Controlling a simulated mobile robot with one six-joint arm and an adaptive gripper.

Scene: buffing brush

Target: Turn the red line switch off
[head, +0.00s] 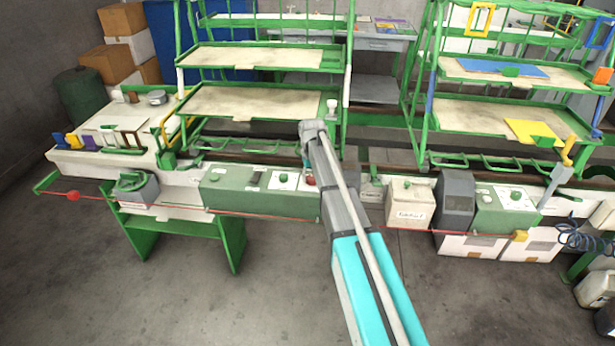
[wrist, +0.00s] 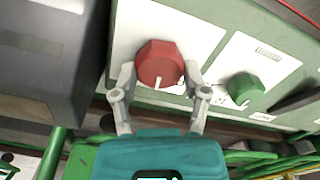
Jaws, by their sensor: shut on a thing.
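The red line switch (wrist: 157,62) is a red faceted knob on a pale plate, near the top middle of the wrist view. A white mark on it points toward the bottom of that picture. My gripper (wrist: 158,82) has one finger on each side of the knob and is shut on it. In the head view, a small bit of red (head: 309,181) shows beside my arm, at the right end of the green control box (head: 245,190). My arm hides most of the gripper there.
A green knob (wrist: 244,88) on a white plate sits close to the right finger. A dark grey block (wrist: 45,62) stands at the left of the wrist view. In the head view, a red cord (head: 255,215) runs along the bench front, and green shelves (head: 262,101) stand behind.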

